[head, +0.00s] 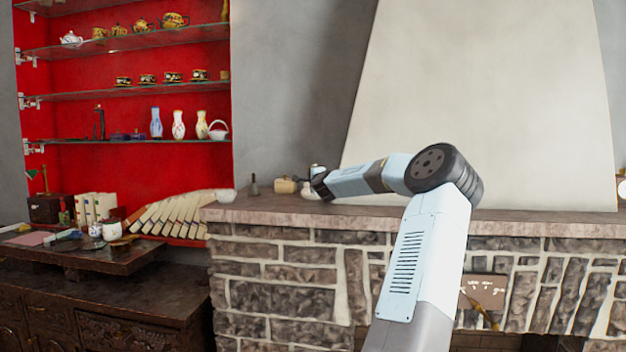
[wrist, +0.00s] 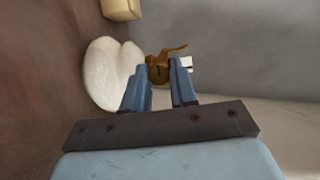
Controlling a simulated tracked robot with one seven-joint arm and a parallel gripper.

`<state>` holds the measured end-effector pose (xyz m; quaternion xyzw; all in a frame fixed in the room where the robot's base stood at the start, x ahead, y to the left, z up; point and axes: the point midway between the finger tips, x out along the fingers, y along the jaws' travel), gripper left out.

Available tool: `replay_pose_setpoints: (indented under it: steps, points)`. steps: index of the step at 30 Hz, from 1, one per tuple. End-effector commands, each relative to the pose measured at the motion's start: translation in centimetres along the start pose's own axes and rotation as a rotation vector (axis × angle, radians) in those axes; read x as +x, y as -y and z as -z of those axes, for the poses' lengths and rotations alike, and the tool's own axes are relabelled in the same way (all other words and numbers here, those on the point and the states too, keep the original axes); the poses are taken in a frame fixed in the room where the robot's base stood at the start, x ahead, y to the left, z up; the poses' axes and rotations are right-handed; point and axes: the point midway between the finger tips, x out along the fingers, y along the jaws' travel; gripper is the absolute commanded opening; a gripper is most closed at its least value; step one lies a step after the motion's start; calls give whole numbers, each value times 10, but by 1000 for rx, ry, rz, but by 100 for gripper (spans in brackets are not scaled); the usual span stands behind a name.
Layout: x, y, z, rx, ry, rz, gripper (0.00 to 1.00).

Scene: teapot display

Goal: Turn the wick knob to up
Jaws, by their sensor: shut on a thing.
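The lamp's white, rounded body (wrist: 112,72) lies left of my fingers in the wrist view. A brass fitting (wrist: 158,68) with a thin curved arm shows at my fingertips. My gripper (wrist: 163,78) has its two blue fingers on either side of this brass part and is shut on the wick knob. The knob itself is small and mostly hidden between the fingers, so its turn position cannot be told. In the head view my gripper (head: 319,185) is at the lamp (head: 309,191) on the stone mantel, hiding part of it.
The cream box also shows in the wrist view (wrist: 121,9). The chimney wall (head: 480,100) rises behind. Shelves with teapots stand left.

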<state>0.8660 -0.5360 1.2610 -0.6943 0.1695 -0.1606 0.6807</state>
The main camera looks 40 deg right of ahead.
Motion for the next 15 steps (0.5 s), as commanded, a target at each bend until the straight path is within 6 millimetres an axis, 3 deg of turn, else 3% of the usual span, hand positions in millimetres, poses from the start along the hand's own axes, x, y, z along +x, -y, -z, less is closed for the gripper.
replay_pose_setpoints:
  steps: [15]
  points:
    - [0,-4,1,37,0,9,0]
